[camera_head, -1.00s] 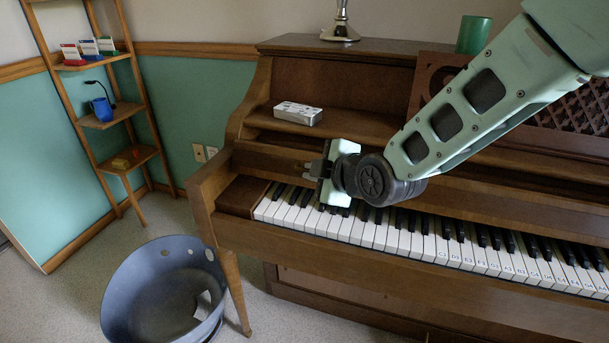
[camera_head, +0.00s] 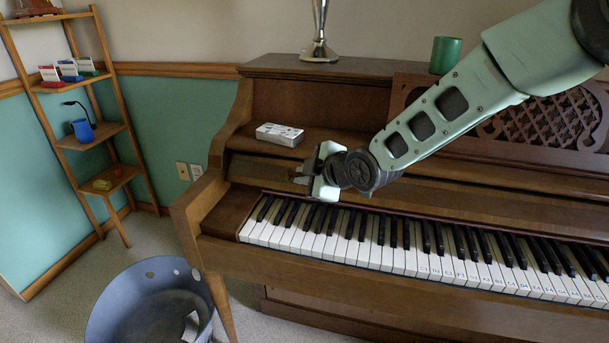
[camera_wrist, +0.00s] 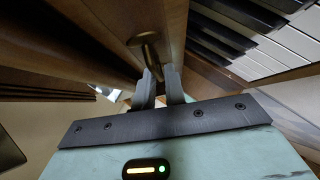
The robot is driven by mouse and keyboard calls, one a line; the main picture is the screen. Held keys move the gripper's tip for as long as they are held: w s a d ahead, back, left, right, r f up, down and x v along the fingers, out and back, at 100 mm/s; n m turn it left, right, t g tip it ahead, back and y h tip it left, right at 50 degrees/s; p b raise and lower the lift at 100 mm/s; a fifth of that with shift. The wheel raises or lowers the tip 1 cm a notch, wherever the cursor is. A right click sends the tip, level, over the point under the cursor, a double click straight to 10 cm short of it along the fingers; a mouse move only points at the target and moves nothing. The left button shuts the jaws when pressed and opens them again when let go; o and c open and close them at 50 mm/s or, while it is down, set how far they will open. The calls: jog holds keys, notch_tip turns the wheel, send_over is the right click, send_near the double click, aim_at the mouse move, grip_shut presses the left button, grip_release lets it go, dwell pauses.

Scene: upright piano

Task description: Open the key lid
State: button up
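The key lid (camera_head: 400,194) of the piano is a long wooden board behind the keys. Black and white keys show along the whole visible row in front of it, so the lid is not over them. A brass knob (camera_wrist: 148,42) shows in the wrist view, close up at the fingertips. My gripper (camera_head: 303,180) is at the left part of the lid, just above the back of the keys. In the wrist view its two fingers (camera_wrist: 160,78) stand close together with the knob's near end between them. The exact contact is partly hidden.
A white box (camera_head: 279,134) lies on the piano's ledge above my gripper. A metal lamp base (camera_head: 319,52) and a green cup (camera_head: 445,55) stand on top. A blue-grey bin (camera_head: 140,300) stands at front left. A wooden shelf (camera_head: 111,85) leans at the left wall.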

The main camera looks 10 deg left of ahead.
dwell(0.3)
jog(key=p+v, duration=0.2)
jog(key=v, duration=1.5)
jog(key=shift+s, duration=0.2)
jog(key=shift+d+r, duration=0.1)
jog(key=s+d+f+m+g+h, duration=0.2)
jog(key=s+d+m+g+h, duration=0.35)
jog(key=s, duration=0.75)
jog(key=s+d+f+m+g+h, duration=0.1)
jog(key=s+d+m+g+h, duration=0.15)
jog(key=s+d+m, duration=0.85)
notch_tip(320, 180, up, 16)
jog(key=s+a+n+p, duration=0.1)
jog(key=a+n+p, duration=0.1)
jog(key=p, duration=1.4)
jog(key=shift+s+a+n+t+h+p, duration=0.25)
jog(key=shift+n+t+h+p, duration=0.1)
jog(key=shift+n, duration=0.2)
